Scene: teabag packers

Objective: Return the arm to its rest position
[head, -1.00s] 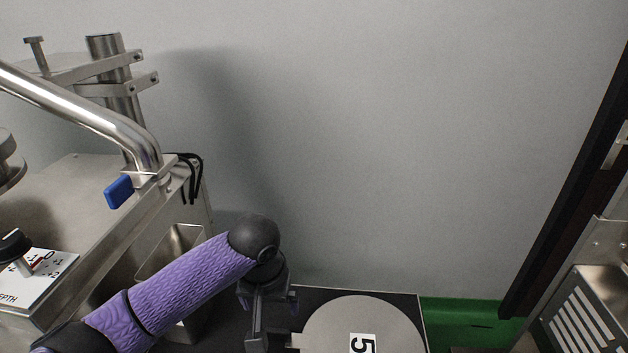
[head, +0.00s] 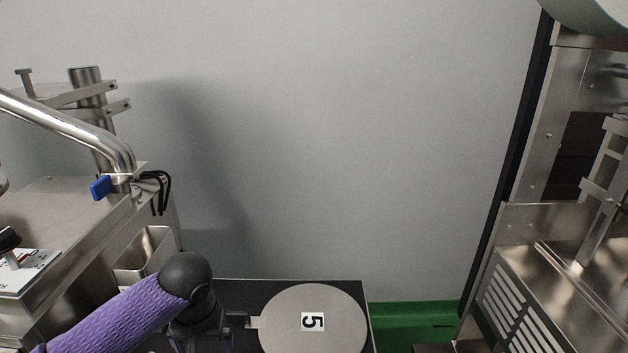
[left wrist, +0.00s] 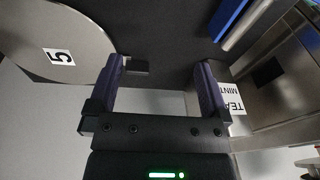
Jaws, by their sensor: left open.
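My left arm, in a purple sleeve with a black rounded joint, comes in from the lower left of the head view. My left gripper (head: 200,340) hangs below that joint, partly hidden by it and cut by the frame's bottom edge. In the left wrist view the gripper (left wrist: 159,75) has its two purple-lined fingers wide apart, with nothing between them. It is over the dark surface, beside a round grey disc marked 5 (head: 335,335). That disc also shows in the left wrist view (left wrist: 60,28). My right gripper is not in view.
A steel machine (head: 60,215) with a bent tube and blue clip stands left, a steel bin (head: 145,250) beside it. A TEA MINT label (left wrist: 233,98) shows in the left wrist view. Another steel machine (head: 530,225) stands right. A green surface (head: 410,325) lies between.

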